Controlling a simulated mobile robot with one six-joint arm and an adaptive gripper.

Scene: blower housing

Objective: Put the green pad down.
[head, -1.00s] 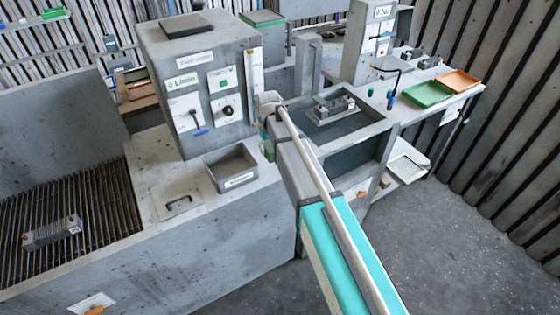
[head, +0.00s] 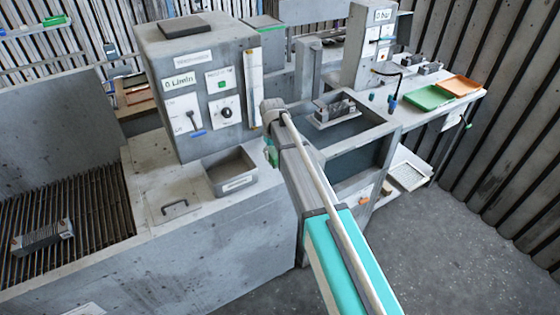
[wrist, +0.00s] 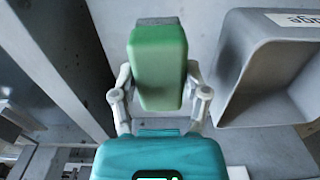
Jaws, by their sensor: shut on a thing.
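The green pad (wrist: 158,65) is a block with a grey far end, held between the two fingers of my gripper (wrist: 160,92) in the wrist view. The fingers are shut on its sides. Behind it is a plain grey surface; I cannot tell whether the pad touches it. In the head view a small part of the green pad (head: 271,153) shows beside my arm's end, right of the open grey bin (head: 222,185). My arm hides most of the gripper there.
The labelled grey bin (wrist: 232,75) is close on the pad's right. A control cabinet (head: 192,95) with a lever stands behind. A sunken basin (head: 362,112) holds a finned part at right. Green (head: 428,98) and orange (head: 460,86) trays lie farther right. A grate is at left.

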